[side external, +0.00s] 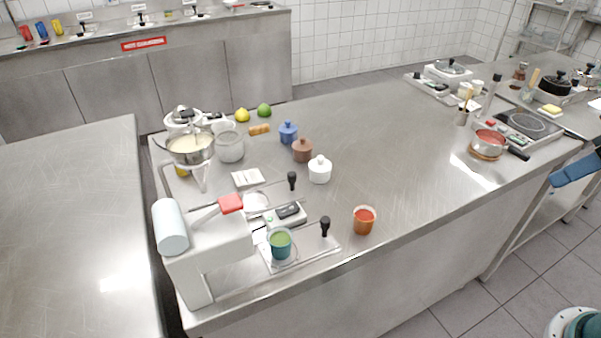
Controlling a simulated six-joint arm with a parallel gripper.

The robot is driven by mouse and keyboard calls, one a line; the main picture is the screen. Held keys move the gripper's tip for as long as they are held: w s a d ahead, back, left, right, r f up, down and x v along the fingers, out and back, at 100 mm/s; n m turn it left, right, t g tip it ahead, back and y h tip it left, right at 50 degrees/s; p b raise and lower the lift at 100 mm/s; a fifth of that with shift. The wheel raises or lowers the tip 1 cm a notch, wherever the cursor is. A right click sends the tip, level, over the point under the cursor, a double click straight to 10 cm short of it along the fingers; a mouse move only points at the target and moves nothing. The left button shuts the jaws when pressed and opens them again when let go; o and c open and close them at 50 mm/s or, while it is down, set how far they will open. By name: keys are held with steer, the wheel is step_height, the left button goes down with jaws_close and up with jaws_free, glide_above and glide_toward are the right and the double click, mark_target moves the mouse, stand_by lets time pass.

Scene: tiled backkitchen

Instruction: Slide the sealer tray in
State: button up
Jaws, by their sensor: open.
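The cup sealer (208,251) is a white machine at the left front of the steel counter, with a film roll (169,227) and a red-ended lever (230,203). A flat pale tray (312,252) with an upright black knob (325,227) sticks out from the sealer's right side. A teal cup with green contents (281,243) sits upright in it. A second black knob (292,181) stands behind, by another pale plate. How far the tray reaches under the sealer is hidden. My gripper is not in view; only a blue piece shows at the right edge, which I cannot identify surely.
An orange-brown cup (364,220) stands right of the tray, near the counter's front edge. Blue, brown and white lidded jars (319,170) stand behind. A pan (488,144) and hob (530,125) are at the right. The counter's middle is clear.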

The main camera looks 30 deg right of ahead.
steer(key=w+a+r+m+g, duration=0.25)
steer(key=w+a, duration=0.25)
steer(key=w, duration=0.4)
steer(key=m+g, duration=0.3)
steer(key=m, duration=0.3)
glide_above(326, 219)
step_height(326, 219, down, 7)
steer(key=shift+a, duration=0.1)
steer(key=shift+f, duration=6.8)
jaws_close()
